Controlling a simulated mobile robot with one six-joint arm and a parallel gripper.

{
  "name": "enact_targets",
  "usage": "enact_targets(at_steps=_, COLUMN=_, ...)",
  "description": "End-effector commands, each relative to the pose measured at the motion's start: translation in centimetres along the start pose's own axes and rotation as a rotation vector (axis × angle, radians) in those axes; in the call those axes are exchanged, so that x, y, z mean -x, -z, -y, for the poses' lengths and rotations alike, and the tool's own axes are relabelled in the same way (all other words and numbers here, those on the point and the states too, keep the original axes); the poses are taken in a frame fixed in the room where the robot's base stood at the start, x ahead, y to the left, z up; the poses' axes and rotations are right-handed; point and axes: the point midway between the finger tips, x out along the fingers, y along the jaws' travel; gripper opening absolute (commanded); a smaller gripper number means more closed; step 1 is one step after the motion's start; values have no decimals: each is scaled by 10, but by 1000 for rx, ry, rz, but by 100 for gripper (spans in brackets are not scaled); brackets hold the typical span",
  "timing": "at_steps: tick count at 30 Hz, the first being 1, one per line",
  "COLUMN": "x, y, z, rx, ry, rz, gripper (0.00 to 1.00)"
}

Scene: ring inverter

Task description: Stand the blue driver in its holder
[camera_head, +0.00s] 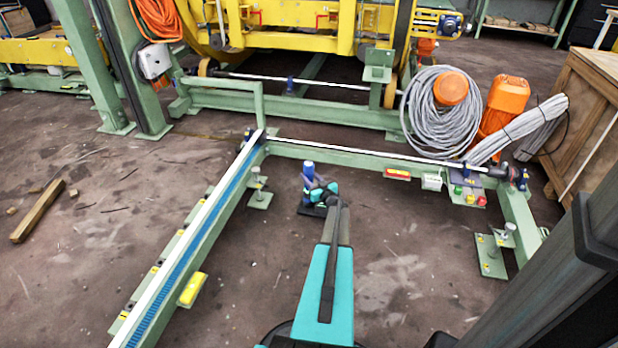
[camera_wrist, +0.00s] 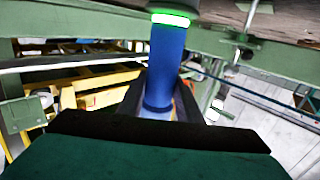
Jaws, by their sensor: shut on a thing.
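The blue driver (camera_head: 308,169) stands about upright at my gripper (camera_head: 316,188) in the head view, low over the floor inside the green frame. In the wrist view the driver (camera_wrist: 166,65) is a blue cylinder with a glowing green ring (camera_wrist: 170,19) at its upper picture end. My dark jaws (camera_wrist: 160,100) are shut on it, one on each side. A small black plate (camera_head: 313,211) lies just below the gripper in the head view. I cannot tell whether it belongs to the holder or whether the driver touches it.
A green frame rail with a blue strip (camera_head: 205,240) runs along the left. A green crossbar (camera_head: 350,158) lies behind the driver. Coiled grey cable (camera_head: 440,108) and an orange motor (camera_head: 505,105) stand behind at right. Bare floor (camera_head: 410,250) lies to the right of my arm.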

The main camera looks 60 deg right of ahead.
Motion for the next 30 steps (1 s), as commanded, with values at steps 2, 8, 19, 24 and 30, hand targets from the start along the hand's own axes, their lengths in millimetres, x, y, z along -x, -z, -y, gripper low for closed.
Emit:
enact_targets(at_steps=2, x=0, y=2, z=0, rx=0, ry=1, rz=-4, gripper=3)
enact_targets(at_steps=8, x=0, y=0, z=0, rx=0, ry=1, rz=-4, gripper=3)
enact_targets(at_steps=19, x=0, y=-4, z=0, rx=0, ry=-1, rz=3, gripper=54)
enact_targets(at_steps=24, x=3, y=-3, z=0, rx=0, ry=-1, rz=2, gripper=54)
enact_targets(at_steps=30, x=19, y=-1, z=1, rx=0, ry=0, rz=1, gripper=54)
